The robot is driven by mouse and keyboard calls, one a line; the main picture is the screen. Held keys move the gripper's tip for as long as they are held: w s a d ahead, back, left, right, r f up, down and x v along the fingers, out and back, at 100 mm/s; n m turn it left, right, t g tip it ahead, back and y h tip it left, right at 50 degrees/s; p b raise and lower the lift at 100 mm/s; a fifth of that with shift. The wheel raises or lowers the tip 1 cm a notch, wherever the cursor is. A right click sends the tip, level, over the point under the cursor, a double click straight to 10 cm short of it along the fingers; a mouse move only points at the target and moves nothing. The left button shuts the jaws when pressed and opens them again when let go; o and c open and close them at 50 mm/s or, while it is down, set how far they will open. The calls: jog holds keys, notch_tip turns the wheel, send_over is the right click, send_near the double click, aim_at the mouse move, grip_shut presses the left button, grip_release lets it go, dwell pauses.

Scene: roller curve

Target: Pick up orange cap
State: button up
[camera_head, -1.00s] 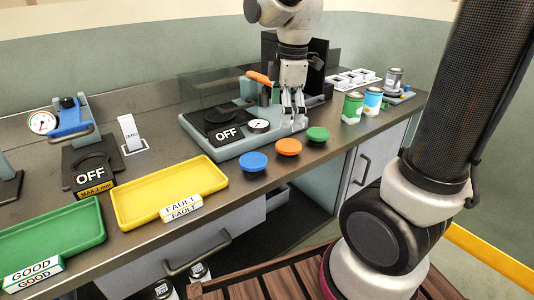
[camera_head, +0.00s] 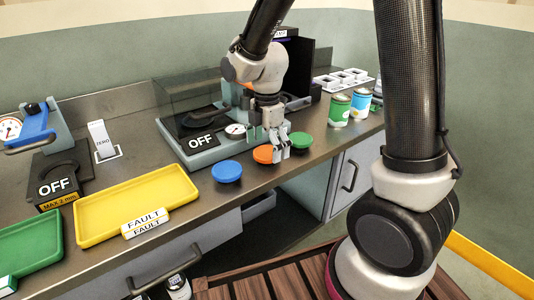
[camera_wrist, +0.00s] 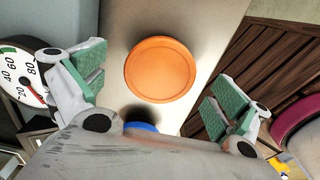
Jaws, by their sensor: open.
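The orange cap (camera_head: 264,154) is a round disc on the bench near its front edge, between the blue cap (camera_head: 227,171) and the green cap (camera_head: 300,140). In the wrist view the orange cap (camera_wrist: 160,69) lies flat, ahead of and between the open fingers. My gripper (camera_head: 279,152) is open, low over the bench, beside and partly in front of the orange cap in the head view. In the wrist view my gripper (camera_wrist: 158,95) has green pads on both sides, apart from the cap. The blue cap (camera_wrist: 141,127) shows partly behind the gripper body.
A yellow FAULT tray (camera_head: 134,200) and a green tray (camera_head: 30,245) lie to the left. A test device marked OFF (camera_head: 200,141) with a dial (camera_head: 236,130) stands behind the caps. Green (camera_head: 339,110) and blue (camera_head: 360,104) cans stand to the right.

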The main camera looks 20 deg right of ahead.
jog(key=c, duration=0.9)
